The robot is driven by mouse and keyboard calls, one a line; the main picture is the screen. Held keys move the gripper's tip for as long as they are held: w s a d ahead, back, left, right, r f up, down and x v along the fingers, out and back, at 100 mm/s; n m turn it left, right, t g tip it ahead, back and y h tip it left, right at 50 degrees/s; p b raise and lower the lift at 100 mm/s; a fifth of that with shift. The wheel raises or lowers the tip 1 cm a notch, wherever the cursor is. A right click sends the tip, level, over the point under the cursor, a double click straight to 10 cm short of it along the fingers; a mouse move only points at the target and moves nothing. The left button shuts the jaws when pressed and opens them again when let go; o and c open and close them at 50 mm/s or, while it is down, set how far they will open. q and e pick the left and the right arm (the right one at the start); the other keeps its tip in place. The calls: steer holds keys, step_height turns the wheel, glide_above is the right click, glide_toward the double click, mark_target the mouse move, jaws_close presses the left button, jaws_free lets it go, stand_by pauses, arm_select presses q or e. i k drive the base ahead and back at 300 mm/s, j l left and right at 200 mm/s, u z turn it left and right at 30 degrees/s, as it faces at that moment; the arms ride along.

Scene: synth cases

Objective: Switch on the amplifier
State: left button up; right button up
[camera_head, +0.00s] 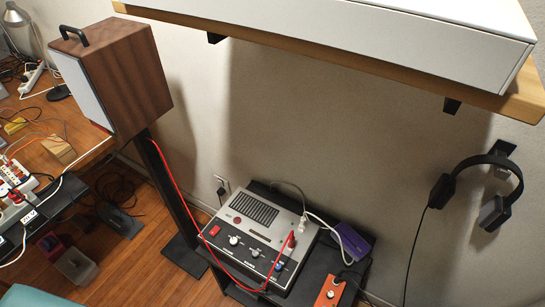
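The amplifier (243,237) is a light grey box with a dark vent grille on top and a dark sloped front panel. It stands on a low black stand (359,268) against the wall. Its panel has a red switch (214,231) at the left, a white knob (234,240) and a blue knob (279,265). I cannot tell the switch's position. A red plug (291,240) and a white plug (303,222) sit at its right side. A red cable (177,183) runs from the speaker side to its front. Neither of my grippers is in view.
A wooden speaker (123,80) on a black pole stands left of the amplifier. A white cabinet on a wooden shelf (240,30) overhangs above. A purple box (352,241) and an orange box (328,292) sit at the right. Headphones (482,184) hang on the wall. Cables clutter the left desk.

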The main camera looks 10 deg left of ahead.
mark_target(216, 229)
steer(key=k+j+u, duration=0.15)
steer(key=u, duration=0.7)
